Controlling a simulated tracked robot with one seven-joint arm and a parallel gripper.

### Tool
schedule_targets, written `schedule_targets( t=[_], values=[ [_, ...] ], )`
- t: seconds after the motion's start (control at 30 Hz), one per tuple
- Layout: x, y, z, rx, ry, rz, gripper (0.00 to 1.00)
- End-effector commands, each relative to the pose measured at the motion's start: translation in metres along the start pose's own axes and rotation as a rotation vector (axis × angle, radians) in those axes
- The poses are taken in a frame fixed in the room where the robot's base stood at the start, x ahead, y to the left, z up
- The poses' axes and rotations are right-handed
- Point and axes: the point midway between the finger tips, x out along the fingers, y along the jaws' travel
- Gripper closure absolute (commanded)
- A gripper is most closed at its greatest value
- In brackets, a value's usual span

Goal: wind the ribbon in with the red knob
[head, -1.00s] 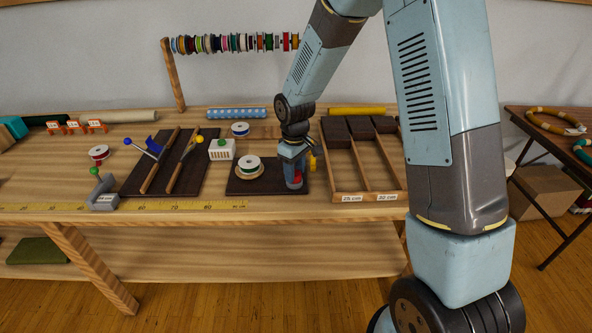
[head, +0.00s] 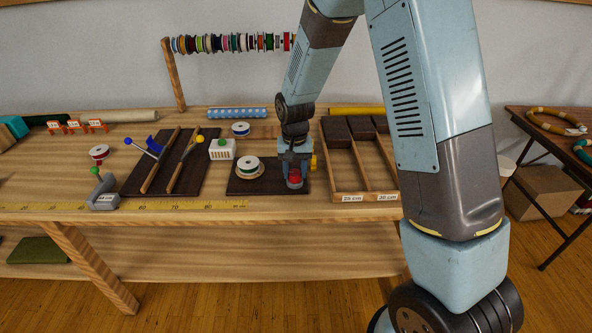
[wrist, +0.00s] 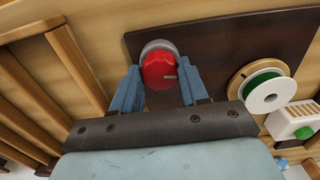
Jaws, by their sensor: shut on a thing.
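The red knob (head: 295,182) sits on a grey round base at the right end of a dark board (head: 273,189) on the bench. I cannot make out a loose ribbon end.
A white slotted box with a green button (head: 222,149) stands left of the spool. A wooden divided tray (head: 352,197) is close on the right. A board with wooden rails (head: 168,165) and a grey clamp (head: 103,195) are further left. The bench front is clear.

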Motion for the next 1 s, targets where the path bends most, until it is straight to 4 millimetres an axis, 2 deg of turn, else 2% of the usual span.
schedule_targets(
  t=[0.33,0.87,0.9,1.0],
  values=[
    [-0.0014,-0.0012,-0.0026,0.134,0.007,-0.003,0.87],
    [-0.0015,-0.0008,-0.0029,0.156,0.007,-0.003,0.87],
    [-0.0015,-0.0008,-0.0028,0.156,0.007,-0.003,0.53],
    [-0.0011,-0.0006,-0.0022,0.156,0.005,-0.002,0.44]
  ],
)
